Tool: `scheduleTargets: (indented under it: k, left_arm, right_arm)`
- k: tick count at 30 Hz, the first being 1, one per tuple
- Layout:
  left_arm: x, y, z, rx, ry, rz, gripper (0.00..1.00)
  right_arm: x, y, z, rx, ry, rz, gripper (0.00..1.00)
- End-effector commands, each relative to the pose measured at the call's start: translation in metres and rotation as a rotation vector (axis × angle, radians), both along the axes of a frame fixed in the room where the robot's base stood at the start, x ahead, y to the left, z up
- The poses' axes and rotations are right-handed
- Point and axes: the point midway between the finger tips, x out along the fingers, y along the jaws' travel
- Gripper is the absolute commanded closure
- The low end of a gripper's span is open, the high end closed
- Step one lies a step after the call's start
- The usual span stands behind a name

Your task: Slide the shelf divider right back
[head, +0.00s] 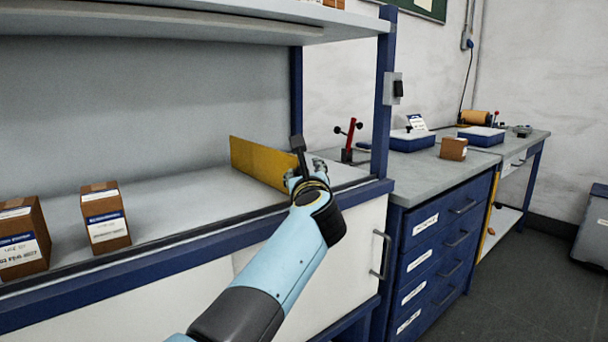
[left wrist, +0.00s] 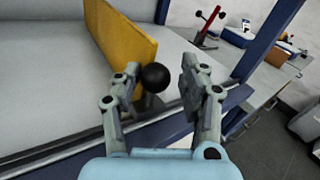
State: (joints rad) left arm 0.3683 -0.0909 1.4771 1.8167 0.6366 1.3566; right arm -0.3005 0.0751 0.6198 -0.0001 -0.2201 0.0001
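The yellow shelf divider (head: 260,162) stands upright on the grey shelf, towards its right end. In the left wrist view the divider (left wrist: 124,42) runs away from me, with a black ball knob (left wrist: 155,77) at its near end. My left gripper (head: 306,174) is at the divider's near end by the shelf's front edge. In the left wrist view its fingers (left wrist: 160,68) are open, with the knob showing between them, closer to the left finger. I cannot tell whether that finger touches it. The knob is hidden in the head view. My right gripper is not in view.
Two brown boxes (head: 105,216) (head: 22,238) stand on the shelf at left. A blue post (head: 383,90) rises at the shelf's right end, and an upper shelf (head: 200,20) hangs above. Shelf between the boxes and divider is clear. A drawer bench (head: 440,230) adjoins at right.

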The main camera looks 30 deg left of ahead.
Motion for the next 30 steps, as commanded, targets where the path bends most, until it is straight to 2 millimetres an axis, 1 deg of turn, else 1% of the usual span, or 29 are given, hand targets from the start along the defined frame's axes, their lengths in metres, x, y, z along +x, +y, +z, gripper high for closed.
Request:
scheduleTargets:
  k: [7, 10, 13, 18, 21, 25, 30]
  left_arm:
    - [0.000, 0.000, 0.000, -0.001, 0.001, 0.000, 0.61]
    - [0.000, 0.000, 0.006, 0.000, -0.001, 0.001, 0.61]
    - [0.000, 0.000, 0.022, 0.000, -0.005, 0.000, 0.61]
    - [0.000, 0.000, 0.059, 0.000, -0.009, -0.001, 0.61]
    - [0.000, 0.000, 0.077, 0.000, -0.007, -0.001, 0.61]
    - [0.000, 0.000, 0.093, -0.001, -0.004, 0.001, 0.61]
    - [0.000, -0.001, 0.101, 0.001, -0.001, -0.001, 0.61]
  right_arm:
    - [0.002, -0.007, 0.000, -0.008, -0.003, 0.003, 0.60]
    - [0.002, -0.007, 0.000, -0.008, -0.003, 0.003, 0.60]
    - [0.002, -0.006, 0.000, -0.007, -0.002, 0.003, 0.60]
    - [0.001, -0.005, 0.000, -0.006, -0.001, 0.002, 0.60]
    - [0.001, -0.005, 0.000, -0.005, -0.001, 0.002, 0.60]
    - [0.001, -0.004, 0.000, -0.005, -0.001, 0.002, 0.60]
    - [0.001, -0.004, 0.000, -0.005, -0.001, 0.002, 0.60]
